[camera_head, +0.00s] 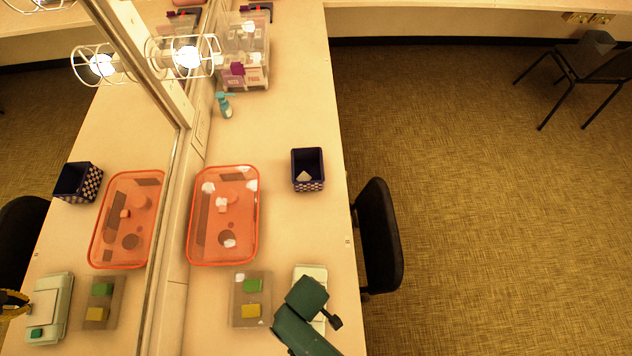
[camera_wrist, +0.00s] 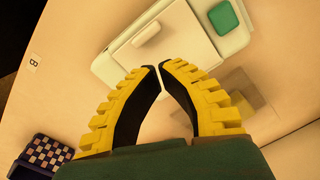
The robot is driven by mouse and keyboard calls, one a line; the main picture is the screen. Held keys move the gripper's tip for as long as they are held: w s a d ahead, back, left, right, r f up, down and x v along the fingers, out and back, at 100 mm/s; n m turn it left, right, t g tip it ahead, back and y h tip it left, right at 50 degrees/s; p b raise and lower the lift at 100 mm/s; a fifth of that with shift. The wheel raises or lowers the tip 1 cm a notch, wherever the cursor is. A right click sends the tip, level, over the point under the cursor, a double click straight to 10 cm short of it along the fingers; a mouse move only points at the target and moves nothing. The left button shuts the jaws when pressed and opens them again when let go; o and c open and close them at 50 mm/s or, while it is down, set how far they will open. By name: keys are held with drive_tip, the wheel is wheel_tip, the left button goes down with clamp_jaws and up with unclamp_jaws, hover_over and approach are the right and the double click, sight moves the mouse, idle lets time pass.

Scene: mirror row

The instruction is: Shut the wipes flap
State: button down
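The wipes pack (camera_head: 312,273) is a pale green-white case on the counter near the bottom of the head view, partly hidden by my arm. In the wrist view the wipes pack (camera_wrist: 110,70) lies just beyond my fingertips. A pale panel with a raised bar, seemingly the flap (camera_wrist: 178,45), shows on its top, with a green square (camera_wrist: 223,18) at one end. I cannot tell whether the flap is fully down. My gripper (camera_wrist: 158,67) has yellow ribbed fingers with black pads. Its tips are together with nothing seen between them, over the pack's edge. Contact is unclear.
A clear tray (camera_head: 238,322) with green and yellow blocks sits left of the pack. An orange tray (camera_head: 256,215), a checkered dark blue bin (camera_head: 309,186) and a teal bottle (camera_head: 224,106) stand farther along. The mirror is at left, a black chair (camera_head: 380,235) at right.

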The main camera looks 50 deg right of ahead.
drive_tip(key=shift+s+d, duration=1.05)
wheel_tip(320, 180, up, 8)
idle(0.8)
idle(0.4)
drive_tip(key=w+r+t, duration=0.9)
drive_tip(key=w+r, duration=1.4)
drive_tip(key=r, duration=0.1)
wheel_tip(320, 180, up, 21)
drive_tip(key=w+m+t, duration=0.2)
drive_tip(key=t, duration=0.6)
drive_tip(key=s+r+m+t, duration=0.1)
drive_tip(key=s+r+t, duration=0.4)
drive_tip(key=r, duration=0.7)
drive_tip(key=shift+s+d+r+m+h, duration=0.15)
drive_tip(key=shift+s+r+m+h, duration=0.25)
